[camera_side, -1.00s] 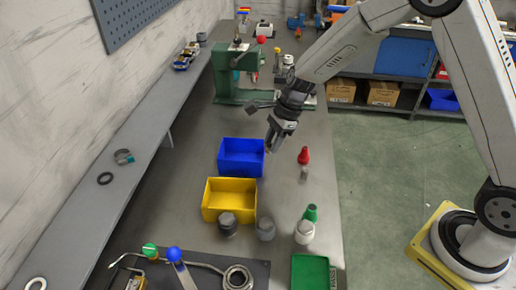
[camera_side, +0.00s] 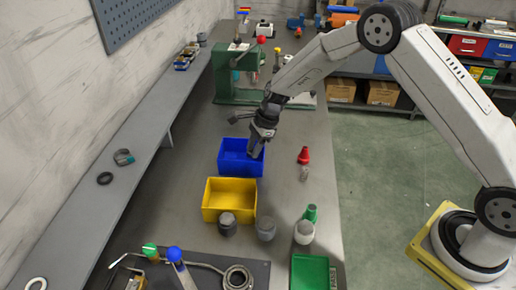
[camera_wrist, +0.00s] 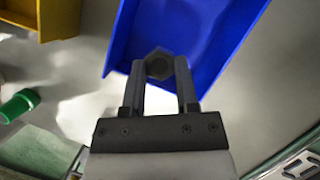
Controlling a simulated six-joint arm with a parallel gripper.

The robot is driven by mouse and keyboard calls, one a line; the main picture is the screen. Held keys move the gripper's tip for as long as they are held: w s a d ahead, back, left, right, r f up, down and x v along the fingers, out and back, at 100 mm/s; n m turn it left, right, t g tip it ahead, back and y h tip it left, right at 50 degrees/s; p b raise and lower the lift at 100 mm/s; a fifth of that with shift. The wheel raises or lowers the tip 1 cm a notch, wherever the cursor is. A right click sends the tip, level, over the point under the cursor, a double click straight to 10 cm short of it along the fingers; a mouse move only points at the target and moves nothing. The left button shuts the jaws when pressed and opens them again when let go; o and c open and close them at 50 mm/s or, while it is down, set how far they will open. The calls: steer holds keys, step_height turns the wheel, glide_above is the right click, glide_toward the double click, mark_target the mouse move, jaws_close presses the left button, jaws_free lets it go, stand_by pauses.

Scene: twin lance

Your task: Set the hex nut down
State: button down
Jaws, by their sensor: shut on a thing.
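The hex nut (camera_wrist: 159,65) is dark grey and sits between my gripper's fingertips in the wrist view; the side view is too small to show it. My gripper (camera_wrist: 160,72) is shut on it. In the side view my gripper (camera_side: 255,150) points down over the right part of the blue bin (camera_side: 228,168). The blue bin (camera_wrist: 200,20) also fills the upper middle of the wrist view, with the nut and fingertips in front of its inside. I cannot tell how far the nut is above the bin floor.
A yellow bin (camera_side: 228,214) stands just in front of the blue one. A red bottle (camera_side: 303,155) stands to the right. A green press (camera_side: 232,75) stands behind. Dark and grey jars (camera_side: 266,229) and a green tray (camera_side: 310,272) are nearer the front.

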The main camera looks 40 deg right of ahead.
steer(key=shift+w+f, duration=0.25)
steer(key=shift+f, duration=1.6)
steer(key=shift+f, duration=0.1)
steer(key=c, duration=0.6)
jaws_free()
steer(key=shift+c, duration=0.2)
steer(key=v, duration=1.2)
